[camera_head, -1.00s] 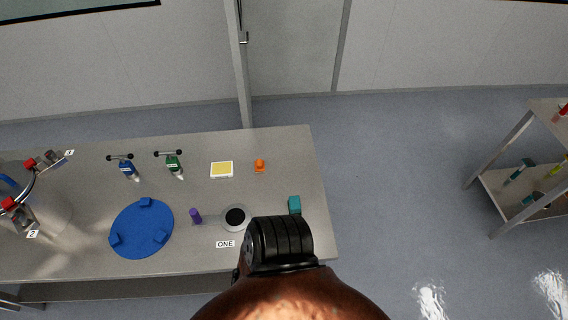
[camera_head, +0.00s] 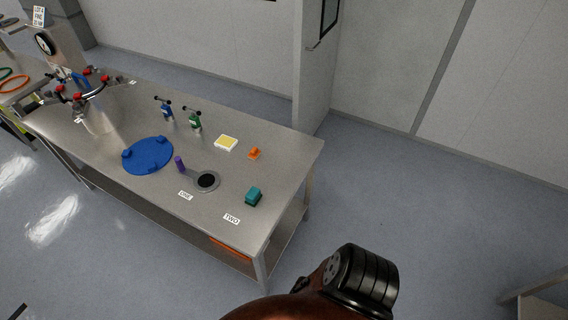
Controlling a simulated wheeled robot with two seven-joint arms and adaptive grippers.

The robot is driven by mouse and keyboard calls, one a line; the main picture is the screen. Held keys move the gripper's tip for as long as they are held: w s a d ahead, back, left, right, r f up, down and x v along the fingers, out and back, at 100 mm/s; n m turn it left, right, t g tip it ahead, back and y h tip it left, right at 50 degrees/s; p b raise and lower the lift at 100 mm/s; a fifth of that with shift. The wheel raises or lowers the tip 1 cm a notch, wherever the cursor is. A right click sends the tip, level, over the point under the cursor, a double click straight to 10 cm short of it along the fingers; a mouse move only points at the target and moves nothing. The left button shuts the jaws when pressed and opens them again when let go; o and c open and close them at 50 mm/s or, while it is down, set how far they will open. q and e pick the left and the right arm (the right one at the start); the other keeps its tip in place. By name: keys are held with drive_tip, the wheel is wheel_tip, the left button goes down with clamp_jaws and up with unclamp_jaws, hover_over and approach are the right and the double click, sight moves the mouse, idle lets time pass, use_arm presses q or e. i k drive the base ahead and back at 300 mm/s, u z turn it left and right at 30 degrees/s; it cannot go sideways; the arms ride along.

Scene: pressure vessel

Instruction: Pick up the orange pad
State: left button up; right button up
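The orange pad (camera_head: 254,153) is a small orange piece lying on the grey metal table (camera_head: 215,215), near its right end. It stands apart, to the right of a yellow-and-white square (camera_head: 226,143) and above a teal block (camera_head: 253,196). A black and brown part of my own body shows at the bottom right, off the table. Neither of my grippers shows in the head view.
On the table are a blue round plate (camera_head: 148,155), a purple cylinder (camera_head: 179,164), a grey disc with a dark centre (camera_head: 206,181), blue (camera_head: 166,112) and green (camera_head: 195,122) handled tools, and a vessel with red knobs (camera_head: 92,106).

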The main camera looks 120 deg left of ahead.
sight(254, 154)
drive_tip(key=i, duration=0.3)
drive_tip(key=z, duration=3.05)
drive_tip(key=k, duration=2.4)
drive_tip(key=z, duration=1.45)
